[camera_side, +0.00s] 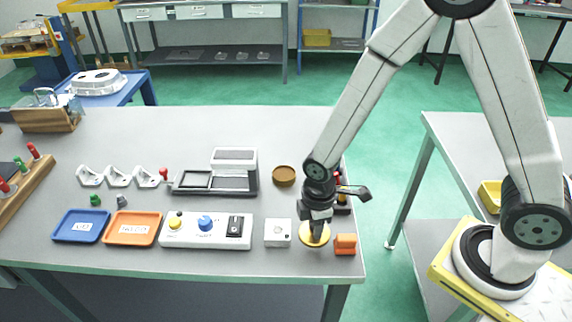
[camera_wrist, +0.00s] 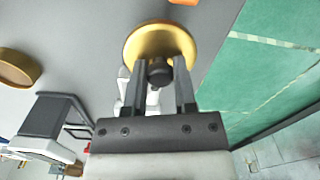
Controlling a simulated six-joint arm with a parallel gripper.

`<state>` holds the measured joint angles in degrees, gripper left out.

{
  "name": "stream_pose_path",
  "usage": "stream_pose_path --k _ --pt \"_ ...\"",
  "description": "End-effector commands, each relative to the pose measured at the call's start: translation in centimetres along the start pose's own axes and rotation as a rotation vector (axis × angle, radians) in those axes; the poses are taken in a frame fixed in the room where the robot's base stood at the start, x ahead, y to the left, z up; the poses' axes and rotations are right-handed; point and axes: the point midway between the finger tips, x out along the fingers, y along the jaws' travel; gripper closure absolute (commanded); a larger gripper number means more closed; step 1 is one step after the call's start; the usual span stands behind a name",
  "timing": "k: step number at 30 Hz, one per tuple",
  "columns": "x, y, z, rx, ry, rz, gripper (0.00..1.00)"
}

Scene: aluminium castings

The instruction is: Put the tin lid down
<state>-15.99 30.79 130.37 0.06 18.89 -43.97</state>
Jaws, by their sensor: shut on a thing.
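The tin lid is a gold disc (camera_side: 314,236) with a dark knob, near the front right of the table in the side view. In the wrist view the lid (camera_wrist: 146,38) is at the top centre. My gripper (camera_side: 314,221) is directly above the lid, shut on its knob; in the wrist view the fingers (camera_wrist: 159,74) stand on both sides of the knob. I cannot tell whether the lid touches the table. A round brown-gold tin (camera_side: 284,177) stands farther back and to the left; it also shows in the wrist view (camera_wrist: 16,70).
An orange block (camera_side: 345,244) is close to the lid's right, and a white box (camera_side: 278,233) close to its left. A control panel (camera_side: 206,230) and orange and blue trays (camera_side: 131,229) lie farther left. The table's front edge (camera_side: 300,276) is near. Bare table lies around the tin.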

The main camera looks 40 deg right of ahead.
Motion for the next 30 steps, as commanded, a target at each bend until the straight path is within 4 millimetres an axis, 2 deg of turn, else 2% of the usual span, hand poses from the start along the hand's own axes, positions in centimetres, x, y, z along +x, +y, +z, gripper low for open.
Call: stream_pose_path --k 11,24,30 --pt "0.9 0.0 0.0 0.0 0.0 0.0 1.0" --pt "4.1 0.0 0.0 0.0 -0.001 -0.001 1.0" --pt "4.2 0.0 0.0 0.0 0.001 0.001 1.0"
